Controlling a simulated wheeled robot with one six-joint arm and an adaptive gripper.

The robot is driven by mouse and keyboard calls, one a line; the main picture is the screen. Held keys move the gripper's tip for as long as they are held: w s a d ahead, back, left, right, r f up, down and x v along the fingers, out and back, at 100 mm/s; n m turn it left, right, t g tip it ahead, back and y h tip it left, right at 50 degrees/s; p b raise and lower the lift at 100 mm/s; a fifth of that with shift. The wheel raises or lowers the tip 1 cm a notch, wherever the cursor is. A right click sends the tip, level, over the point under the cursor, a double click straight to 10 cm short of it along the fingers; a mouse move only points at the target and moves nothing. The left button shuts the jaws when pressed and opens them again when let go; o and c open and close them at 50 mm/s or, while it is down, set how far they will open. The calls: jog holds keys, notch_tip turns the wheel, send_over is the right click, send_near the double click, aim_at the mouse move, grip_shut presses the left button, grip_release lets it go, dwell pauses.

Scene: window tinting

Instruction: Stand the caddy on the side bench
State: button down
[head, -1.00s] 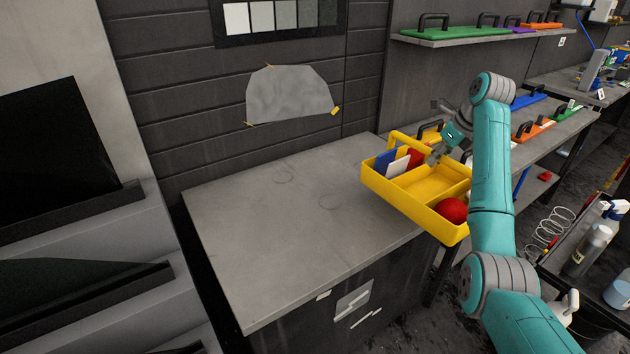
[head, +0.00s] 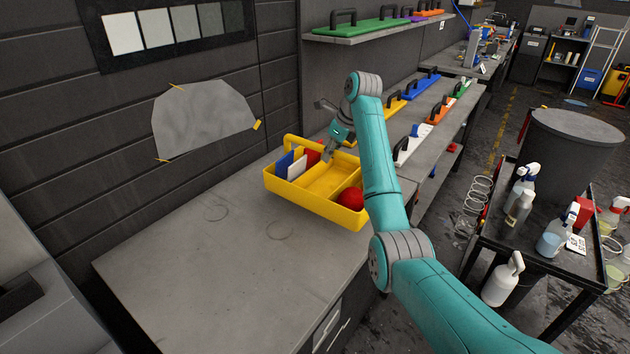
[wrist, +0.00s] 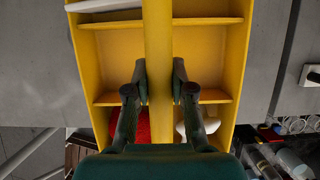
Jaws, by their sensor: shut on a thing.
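The yellow caddy (head: 305,198) is at the far right end of the grey side bench (head: 200,265) in the head view. It holds blue, white and red flat pieces (head: 290,165) on the left and a red ball-like thing (head: 351,198) on the right. My gripper (head: 331,155) is above the caddy. In the wrist view my gripper (wrist: 159,80) is shut on the caddy's handle bar (wrist: 158,35), one finger on each side. The caddy looks level. I cannot tell whether its base touches the bench top.
The bench's front and left are clear. A shelf with handled tools (head: 400,130) runs behind the caddy, with a higher shelf (head: 350,32) above. A black cart (head: 545,250) with spray bottles and a dark bin (head: 570,150) stand to the right.

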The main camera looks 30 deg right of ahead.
send_over(330, 188)
jog(key=shift+f, duration=3.3)
jog(key=c, duration=1)
grip_release()
jog(key=shift+f, duration=0.15)
